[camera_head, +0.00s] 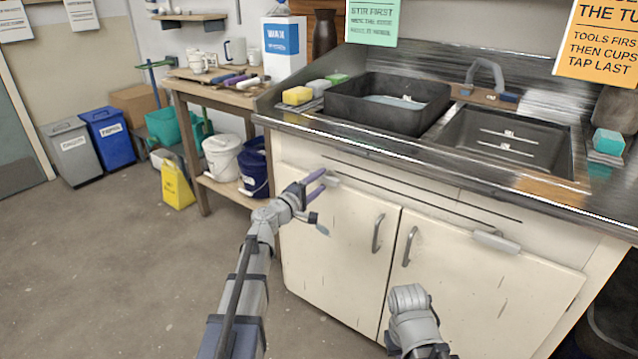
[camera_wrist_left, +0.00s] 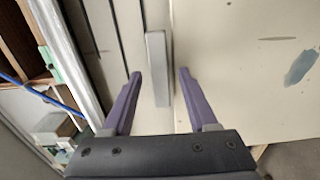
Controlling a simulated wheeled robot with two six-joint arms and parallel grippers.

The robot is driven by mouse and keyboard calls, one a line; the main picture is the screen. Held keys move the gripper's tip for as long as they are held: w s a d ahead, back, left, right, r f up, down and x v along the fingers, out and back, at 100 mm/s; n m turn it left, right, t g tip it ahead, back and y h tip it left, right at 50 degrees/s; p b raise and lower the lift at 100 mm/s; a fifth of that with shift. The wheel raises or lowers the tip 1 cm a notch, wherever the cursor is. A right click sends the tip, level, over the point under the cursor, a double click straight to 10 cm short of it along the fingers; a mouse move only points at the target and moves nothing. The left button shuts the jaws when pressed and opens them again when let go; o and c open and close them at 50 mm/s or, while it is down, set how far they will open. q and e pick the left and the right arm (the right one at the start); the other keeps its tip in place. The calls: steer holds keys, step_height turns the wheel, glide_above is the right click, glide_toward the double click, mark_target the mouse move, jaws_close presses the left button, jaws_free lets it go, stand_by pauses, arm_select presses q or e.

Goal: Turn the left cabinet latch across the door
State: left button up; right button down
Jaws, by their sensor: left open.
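The left cabinet latch (camera_head: 333,181) is a small grey bar at the top of the left cabinet door (camera_head: 335,245), under the sink counter. In the left wrist view the latch (camera_wrist_left: 158,60) reaches down between my fingers, with a gap on each side. My left gripper (camera_head: 317,182) is open, its purple fingers at the latch; its fingertips also show in the wrist view (camera_wrist_left: 160,73). I cannot tell whether either finger touches it. The left door is shut. Part of my right arm shows at the bottom; its gripper is not visible.
The right cabinet door (camera_head: 475,290) is shut, with a grey latch (camera_head: 497,242) along its top. Bar handles (camera_head: 378,233) stick out near the door seam. The counter edge (camera_head: 400,160) overhangs above. A wooden bench (camera_head: 182,110) with buckets stands left; the floor in front is clear.

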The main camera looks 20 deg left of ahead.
arm_select(q)
steer(key=shift+w+d, duration=0.1)
jaws_close()
stand_by(0.4)
